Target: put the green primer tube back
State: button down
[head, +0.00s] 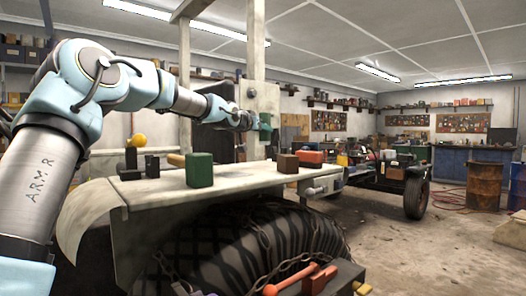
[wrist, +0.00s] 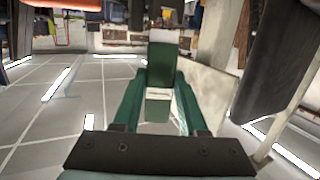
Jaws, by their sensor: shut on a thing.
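My gripper (head: 258,122) is raised above the bench in the head view, beside a pale upright post. It is shut on the green primer tube, which shows between the green fingers in the wrist view (wrist: 158,108). The tube is green with a small pale label band. In the head view a small green shape sits at the fingertips, too small to tell tube from fingers. It is clear of the bench top. No empty place for the tube can be made out.
The pale bench top (head: 150,191) carries a green block (head: 199,170), a brown block (head: 288,163), a red item (head: 310,157) and dark blocks (head: 131,164) at the left. A large chained tyre (head: 260,250) stands below. Pale posts (head: 256,60) rise beside my arm.

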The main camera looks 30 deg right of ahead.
aim_at(263, 143)
notch_tip(263, 143, down, 5)
jog(key=shift+r, duration=0.1)
dwell(0.3)
jog(key=shift+f+b, duration=0.3)
jog(key=shift+f, duration=0.2)
jog(key=shift+f, duration=0.15)
jog(key=shift+c, duration=2.2)
grip_release()
